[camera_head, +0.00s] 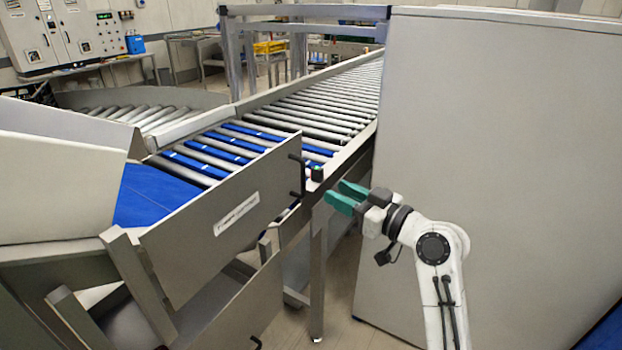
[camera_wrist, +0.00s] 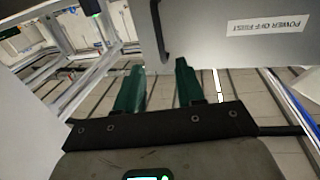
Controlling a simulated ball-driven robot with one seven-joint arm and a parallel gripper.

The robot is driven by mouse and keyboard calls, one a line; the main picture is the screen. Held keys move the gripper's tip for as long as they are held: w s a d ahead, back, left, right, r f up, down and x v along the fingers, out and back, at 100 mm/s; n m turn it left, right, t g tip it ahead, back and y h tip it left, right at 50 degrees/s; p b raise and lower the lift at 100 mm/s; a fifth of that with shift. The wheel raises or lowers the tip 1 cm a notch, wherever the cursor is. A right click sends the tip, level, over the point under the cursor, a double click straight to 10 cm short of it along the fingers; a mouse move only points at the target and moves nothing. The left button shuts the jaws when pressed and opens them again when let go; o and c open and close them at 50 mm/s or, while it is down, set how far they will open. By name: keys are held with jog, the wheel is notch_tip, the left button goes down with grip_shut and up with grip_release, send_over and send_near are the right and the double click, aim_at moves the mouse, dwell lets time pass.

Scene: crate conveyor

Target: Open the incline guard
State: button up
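The incline guard (camera_head: 190,243) is a grey flat panel with a white label along the side of the incline. It stands upright and looks closed. A black bar handle (camera_head: 301,175) is at its right end. In the wrist view the guard (camera_wrist: 240,58) carries a label reading "POWER OFF FIRST", and its handle (camera_wrist: 157,30) lies just beyond the fingertips. My gripper (camera_head: 343,194) has teal fingers and is to the right of the handle, apart from it. In the wrist view my gripper (camera_wrist: 157,68) is open with nothing between the fingers.
A small device with a green light (camera_head: 317,173) sits beside the handle on the conveyor frame. A lower grey panel (camera_head: 240,310) with its own handle is below. A large grey cabinet (camera_head: 500,120) stands close behind my arm. Conveyor rollers (camera_head: 320,105) run toward the back.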

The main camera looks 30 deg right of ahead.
jog(key=p+x, duration=0.1)
jog(key=x, duration=0.8)
jog(key=shift+s, duration=0.1)
grip_shut()
dwell(0.4)
